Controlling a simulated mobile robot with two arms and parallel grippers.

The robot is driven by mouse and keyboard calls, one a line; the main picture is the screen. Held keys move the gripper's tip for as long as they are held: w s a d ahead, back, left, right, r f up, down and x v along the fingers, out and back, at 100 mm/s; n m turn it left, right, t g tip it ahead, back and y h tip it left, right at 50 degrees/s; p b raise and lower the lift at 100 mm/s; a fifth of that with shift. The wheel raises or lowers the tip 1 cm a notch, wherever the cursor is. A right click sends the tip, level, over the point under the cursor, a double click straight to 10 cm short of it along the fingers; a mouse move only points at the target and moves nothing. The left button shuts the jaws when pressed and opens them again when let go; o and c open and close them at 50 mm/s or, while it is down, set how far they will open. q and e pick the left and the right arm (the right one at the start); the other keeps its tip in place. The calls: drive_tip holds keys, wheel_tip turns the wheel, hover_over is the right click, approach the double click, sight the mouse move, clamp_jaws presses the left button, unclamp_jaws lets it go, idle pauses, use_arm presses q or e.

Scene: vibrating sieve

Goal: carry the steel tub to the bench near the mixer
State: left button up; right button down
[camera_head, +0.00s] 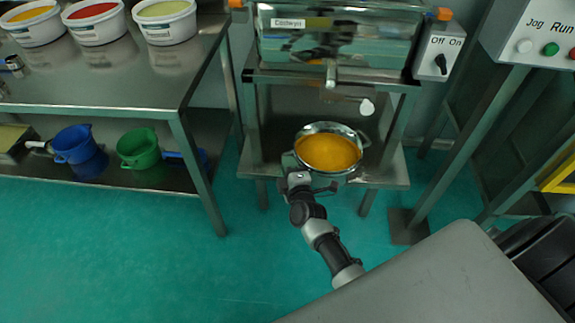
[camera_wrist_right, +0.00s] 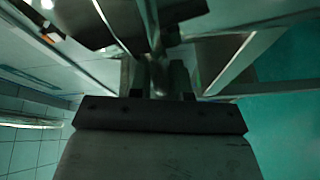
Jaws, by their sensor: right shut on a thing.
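The steel tub (camera_head: 328,128), round with a shiny rim and orange-yellow contents, is at the low shelf of the steel machine stand, below the machine's spout. I cannot tell whether it rests on the shelf or is just above it. My right gripper (camera_head: 295,170) is at the tub's near left side and shut on it. In the right wrist view the fingers (camera_wrist_right: 160,80) point toward dark, blurred metal parts, and the tub is hard to make out. My left gripper is not in view. The mixer cannot be identified for certain.
A steel bench (camera_head: 110,75) at left holds white buckets of red, yellow and pale green contents. Blue (camera_head: 75,145) and green (camera_head: 138,148) buckets sit on its lower shelf. An Off/On switch box (camera_head: 437,55) and a Jog/Run panel (camera_head: 530,35) are at right. Green floor is clear at front left.

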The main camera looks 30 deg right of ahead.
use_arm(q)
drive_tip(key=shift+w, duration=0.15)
use_arm(e)
drive_tip(key=shift+f, duration=0.15)
drive_tip(key=c, duration=1)
unclamp_jaws()
drive_tip(key=shift+s, duration=0.1)
drive_tip(key=shift+s, duration=0.35)
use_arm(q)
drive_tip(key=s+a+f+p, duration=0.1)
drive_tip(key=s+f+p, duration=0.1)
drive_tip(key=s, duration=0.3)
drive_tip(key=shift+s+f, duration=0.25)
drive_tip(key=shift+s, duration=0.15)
use_arm(e)
drive_tip(key=s, duration=0.3)
drive_tip(key=s+a, duration=0.1)
drive_tip(key=s, duration=0.5)
drive_tip(key=shift+s+a+r, duration=0.2)
drive_tip(key=shift+s+a, duration=0.15)
drive_tip(key=shift+s, duration=0.05)
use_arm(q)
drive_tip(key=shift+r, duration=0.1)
use_arm(e)
drive_tip(key=shift+f, duration=0.1)
